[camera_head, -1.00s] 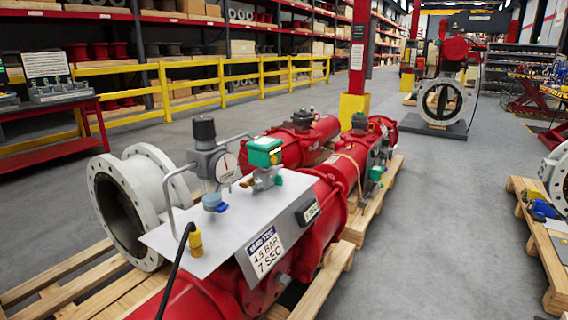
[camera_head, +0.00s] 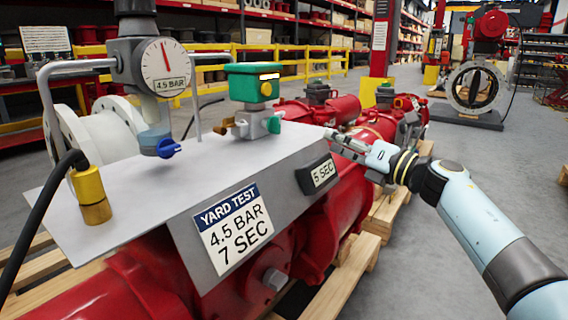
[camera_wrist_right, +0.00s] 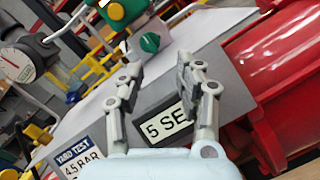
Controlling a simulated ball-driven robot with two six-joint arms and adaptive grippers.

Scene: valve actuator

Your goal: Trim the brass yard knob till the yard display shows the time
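A small brass knob (camera_head: 225,126) sits on the left side of the grey valve body under a green box, above the sloped grey panel (camera_head: 150,205). The yard display (camera_head: 322,173) reads 5 SEC; the wrist view shows part of that display (camera_wrist_right: 166,126). The yard test sign (camera_head: 235,228) reads 4.5 BAR, 7 SEC. My right gripper (camera_head: 331,137) is just right of the panel, beyond the display. In the wrist view its two fingers (camera_wrist_right: 160,68) are apart with nothing between them, near a green knob (camera_wrist_right: 150,42). My left gripper is out of view.
A gauge (camera_head: 165,65) labelled 4.5 BAR stands on the panel above a blue knob (camera_head: 166,147). Bent grey handles, a yellow-brass plug (camera_head: 90,195) and its black cable stand on the left. Red cylinders lie around the panel on wooden pallets.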

